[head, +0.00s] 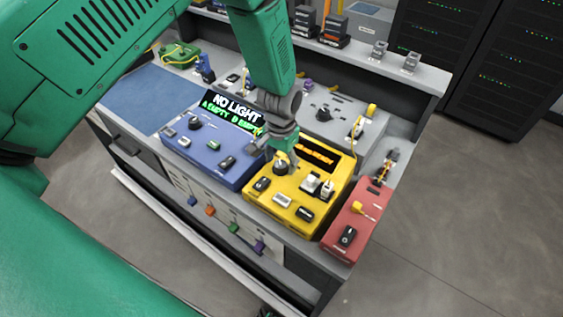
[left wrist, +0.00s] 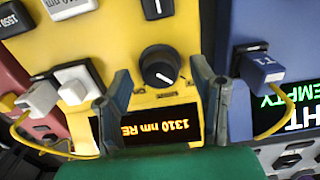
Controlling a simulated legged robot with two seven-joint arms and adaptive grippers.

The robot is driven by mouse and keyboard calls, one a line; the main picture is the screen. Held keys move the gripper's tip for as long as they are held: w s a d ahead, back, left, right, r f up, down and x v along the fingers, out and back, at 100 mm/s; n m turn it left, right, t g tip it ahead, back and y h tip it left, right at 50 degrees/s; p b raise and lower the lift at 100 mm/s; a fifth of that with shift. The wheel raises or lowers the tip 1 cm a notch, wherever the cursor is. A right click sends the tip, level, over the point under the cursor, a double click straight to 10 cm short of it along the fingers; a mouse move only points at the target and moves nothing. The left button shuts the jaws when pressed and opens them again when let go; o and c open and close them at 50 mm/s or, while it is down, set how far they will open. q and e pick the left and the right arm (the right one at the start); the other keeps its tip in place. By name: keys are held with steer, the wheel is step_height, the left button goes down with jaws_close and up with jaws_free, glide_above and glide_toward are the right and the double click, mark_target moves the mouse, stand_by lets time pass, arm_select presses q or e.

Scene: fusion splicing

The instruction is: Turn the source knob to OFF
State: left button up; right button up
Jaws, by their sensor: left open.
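The yellow source box (head: 265,202) stands on the bench between a blue unit and a red one. Its round black knob (left wrist: 160,66) with a white pointer line shows in the left wrist view, above a display (left wrist: 160,127) reading "1310 nm RE…" upside down, partly covered. In the head view the knob (head: 281,169) is partly hidden by my left gripper (head: 282,156). The gripper is open, its two fingers on either side of the knob in the left wrist view; whether they touch it I cannot tell. My right gripper is not in view.
The blue unit (head: 190,147) has a display reading "NO LIGHT". White plugs (left wrist: 45,98) with yellow fibre sit on the yellow box beside the knob, and a blue plug (left wrist: 262,68) on the blue unit. The red box (head: 345,225) is at the right.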

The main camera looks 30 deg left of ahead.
mark_target(281, 163)
arm_select(q)
step_height(281, 163, up, 11)
steer(key=shift+w, duration=0.15)
stand_by(0.4)
steer(key=shift+f, duration=0.1)
